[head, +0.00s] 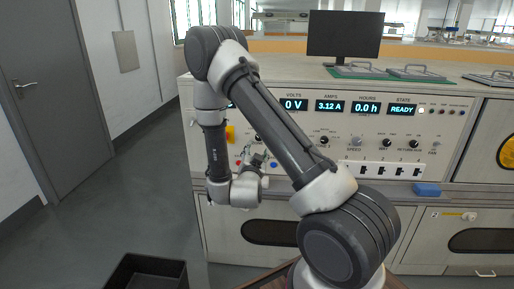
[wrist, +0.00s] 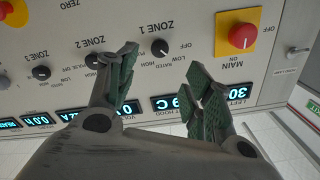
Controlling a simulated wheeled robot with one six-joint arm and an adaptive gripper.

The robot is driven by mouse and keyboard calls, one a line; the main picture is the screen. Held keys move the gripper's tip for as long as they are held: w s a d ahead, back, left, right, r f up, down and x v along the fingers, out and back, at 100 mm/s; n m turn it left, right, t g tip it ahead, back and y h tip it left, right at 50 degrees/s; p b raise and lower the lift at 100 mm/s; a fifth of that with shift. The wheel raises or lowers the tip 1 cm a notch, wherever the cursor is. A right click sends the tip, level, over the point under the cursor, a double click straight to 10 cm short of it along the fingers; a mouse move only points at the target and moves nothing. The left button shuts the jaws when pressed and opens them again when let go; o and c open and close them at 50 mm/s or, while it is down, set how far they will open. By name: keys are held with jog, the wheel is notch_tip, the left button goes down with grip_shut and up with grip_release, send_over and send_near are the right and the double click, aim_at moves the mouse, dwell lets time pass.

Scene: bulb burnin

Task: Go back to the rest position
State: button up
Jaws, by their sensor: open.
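My gripper (head: 258,160) is in front of the control panel (head: 430,157), partly hidden by my arm in the head view. In the wrist view my gripper (wrist: 166,68) is open, with two green-padded fingers spread apart and nothing between them. The panel fills that view upside down. The ZONE 1 knob (wrist: 160,47) shows between the fingers, apparently behind them. The red MAIN knob (wrist: 242,36) on its yellow plate is beside the right finger. I cannot tell the exact gap between the fingertips and the panel.
The displays read 0 V, 3.12 A, 0.0 h and READY (head: 401,109). A blue block (head: 427,189) lies on the front ledge. A monitor (head: 344,34) and green-edged trays (head: 362,72) stand on top. A black bin (head: 147,272) is at lower left; the floor (head: 135,190) beyond is clear.

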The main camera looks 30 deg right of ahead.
jog(key=shift+v, duration=0.8)
